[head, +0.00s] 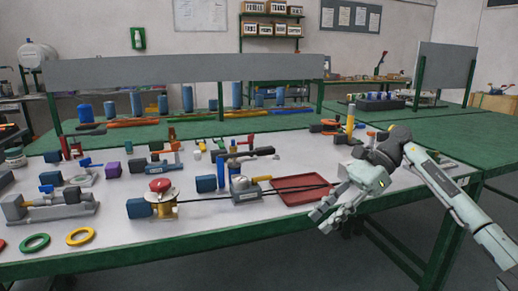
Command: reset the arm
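My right arm comes in from the right, and its gripper (322,216) hangs over the front edge of the workbench, pointing down and left. Its two fingers look apart, with nothing seen between them. It is just in front of the right side of a shallow red tray (298,199). A long thin dark rod (240,193) runs across the tray towards the gripper; whether they touch cannot be told. My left arm and gripper are out of view.
The workbench (110,235) holds a red-topped valve (160,187), a grey device (243,188), a green ring (34,242) and a yellow ring (80,236). A grey panel (190,68) stands behind. The green tabletop (432,130) at right has bare room.

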